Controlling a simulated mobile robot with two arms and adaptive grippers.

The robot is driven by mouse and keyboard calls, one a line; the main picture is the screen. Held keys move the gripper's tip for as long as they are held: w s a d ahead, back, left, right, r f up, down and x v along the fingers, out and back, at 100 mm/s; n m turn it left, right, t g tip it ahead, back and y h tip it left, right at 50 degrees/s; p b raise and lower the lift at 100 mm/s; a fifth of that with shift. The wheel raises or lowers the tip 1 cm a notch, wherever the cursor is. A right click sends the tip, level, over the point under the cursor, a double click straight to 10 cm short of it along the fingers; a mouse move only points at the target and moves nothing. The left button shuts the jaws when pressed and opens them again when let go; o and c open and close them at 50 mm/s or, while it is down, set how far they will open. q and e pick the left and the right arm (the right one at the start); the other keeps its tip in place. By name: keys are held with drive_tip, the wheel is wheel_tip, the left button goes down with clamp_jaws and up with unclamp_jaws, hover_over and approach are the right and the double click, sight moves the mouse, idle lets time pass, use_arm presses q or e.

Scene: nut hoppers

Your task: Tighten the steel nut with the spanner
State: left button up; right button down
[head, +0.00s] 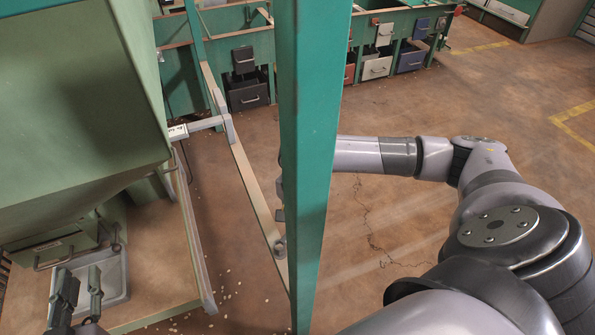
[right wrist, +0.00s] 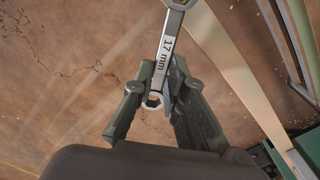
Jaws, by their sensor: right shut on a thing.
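In the right wrist view a steel spanner (right wrist: 168,45) marked "17 mm" is held between the fingers of my right gripper (right wrist: 160,82). Its ring end lies between the fingers, and its far end reaches the top edge of the picture. In the head view a green post hides my right gripper and the spanner. My left gripper (head: 80,275) is at the lower left of the head view, with its fingers apart and nothing seen between them, over a grey tray. I cannot make out the steel nut for certain in either view.
A green post (head: 312,150) stands in front of my right arm. A green hopper (head: 80,120) fills the left, with a grey tray (head: 117,280) below. A slanting rail (head: 250,180) runs between. Drawers (head: 248,95) stand behind. Small pale bits lie on the floor.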

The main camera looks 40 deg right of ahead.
drive_tip(key=shift+r+p, duration=0.3)
drive_tip(key=shift+r, duration=0.25)
use_arm(q)
drive_tip(key=shift+s+a+f+g+y, duration=0.2)
drive_tip(key=shift+s+f+g, duration=0.25)
drive_tip(key=shift+f, duration=0.4)
drive_tip(key=shift+s+a+f+g+y, duration=0.1)
drive_tip(key=shift+s+a+f+g, duration=0.15)
drive_tip(key=shift+f+g, duration=0.45)
drive_tip(key=shift+s+a+f+g+y, duration=0.15)
drive_tip(key=shift+s+f+g, duration=0.25)
drive_tip(key=shift+f, duration=0.55)
use_arm(e)
drive_tip(key=shift+r, duration=0.35)
use_arm(q)
drive_tip(key=shift+s+a+f+g+p, duration=0.2)
drive_tip(key=shift+s+f+g+p, duration=0.25)
drive_tip(key=shift+f, duration=0.1)
use_arm(e)
drive_tip(key=shift+r, duration=0.2)
